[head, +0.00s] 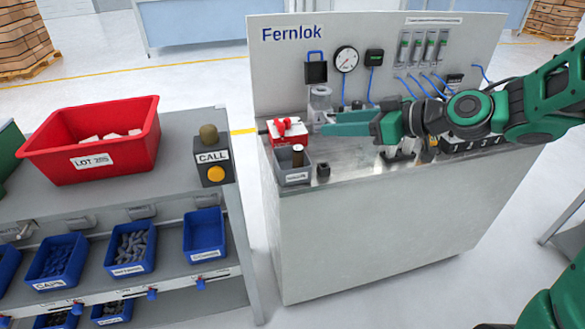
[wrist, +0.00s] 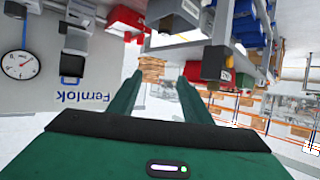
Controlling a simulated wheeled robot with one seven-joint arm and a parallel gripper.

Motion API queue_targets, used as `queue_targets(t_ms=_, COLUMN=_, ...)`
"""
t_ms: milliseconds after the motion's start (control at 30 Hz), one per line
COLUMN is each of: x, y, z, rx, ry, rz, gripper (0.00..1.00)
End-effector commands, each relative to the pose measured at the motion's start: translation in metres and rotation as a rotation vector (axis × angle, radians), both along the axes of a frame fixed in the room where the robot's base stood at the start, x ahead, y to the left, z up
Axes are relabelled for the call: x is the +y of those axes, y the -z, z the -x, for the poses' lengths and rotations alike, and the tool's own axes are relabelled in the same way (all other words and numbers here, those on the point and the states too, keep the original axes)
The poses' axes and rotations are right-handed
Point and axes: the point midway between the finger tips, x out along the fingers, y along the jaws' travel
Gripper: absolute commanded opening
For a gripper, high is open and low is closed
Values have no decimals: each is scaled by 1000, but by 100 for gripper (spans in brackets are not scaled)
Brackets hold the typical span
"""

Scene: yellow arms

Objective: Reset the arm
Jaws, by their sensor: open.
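My gripper (head: 335,124) is green and dark. In the head view it reaches in from the right above the Fernlok bench (head: 370,235), its fingers pointing left towards the red-topped box. In the wrist view its two fingers (wrist: 158,92) stand apart with nothing between them, and the scene appears upside down. My gripper is open and empty. My arm stretches to the right side of the head view, bent over the bench top. I cannot tell whether the fingers touch the grey fixture (head: 320,100) behind them.
The back panel (head: 285,70) carries a gauge (head: 346,59) and hoses. A shelf with a red crate (head: 92,141) and call box (head: 213,160) stands left.

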Motion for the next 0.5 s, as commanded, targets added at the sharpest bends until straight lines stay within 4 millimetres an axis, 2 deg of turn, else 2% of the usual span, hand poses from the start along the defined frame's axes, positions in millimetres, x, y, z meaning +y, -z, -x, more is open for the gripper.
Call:
queue_targets(t_ms=367, x=-1, y=0, z=1, rx=1, ry=0, rz=2, gripper=45)
queue_targets(t_ms=500, x=-18, y=12, z=8, rx=60, ry=34, rz=55, gripper=45)
